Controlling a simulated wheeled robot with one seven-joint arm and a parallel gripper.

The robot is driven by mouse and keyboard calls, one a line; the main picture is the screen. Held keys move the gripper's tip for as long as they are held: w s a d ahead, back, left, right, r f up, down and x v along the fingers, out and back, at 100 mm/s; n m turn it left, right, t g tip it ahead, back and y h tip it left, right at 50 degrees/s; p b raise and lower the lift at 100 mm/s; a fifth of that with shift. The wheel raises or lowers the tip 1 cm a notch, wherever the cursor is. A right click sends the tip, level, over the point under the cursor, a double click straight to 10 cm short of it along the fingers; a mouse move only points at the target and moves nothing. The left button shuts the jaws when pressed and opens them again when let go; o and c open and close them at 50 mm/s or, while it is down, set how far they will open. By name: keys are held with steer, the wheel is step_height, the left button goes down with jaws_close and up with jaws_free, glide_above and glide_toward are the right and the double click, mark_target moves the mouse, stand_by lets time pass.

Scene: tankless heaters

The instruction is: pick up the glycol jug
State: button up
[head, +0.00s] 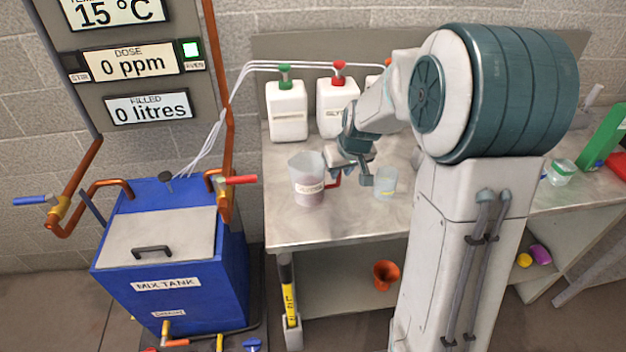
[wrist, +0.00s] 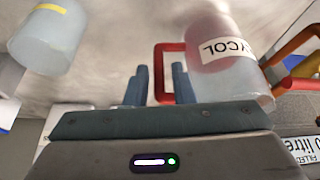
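The glycol jug (head: 307,184) is a clear pitcher with pinkish contents, a white label and a red handle (head: 335,180). It stands upright on the metal bench, left of my gripper (head: 351,174). In the wrist view the jug (wrist: 230,75) is at upper right, its label partly reading "YCOL" upside down. Its red handle (wrist: 160,72) reaches between the two fingers of my gripper (wrist: 160,72). The fingers are apart, with a visible gap on each side of the handle bar. I cannot tell how deep the handle sits between them.
A second clear jug (head: 386,184) with a yellow label stands close on the right of my gripper. White canisters (head: 288,110) with pumps stand along the back of the bench (head: 290,230). The blue mix tank (head: 170,265) with a closed lid is at left.

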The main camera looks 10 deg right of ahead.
mark_target(340, 174)
steer(key=shift+x, duration=1.55)
jaws_close()
steer(key=shift+r, duration=0.2)
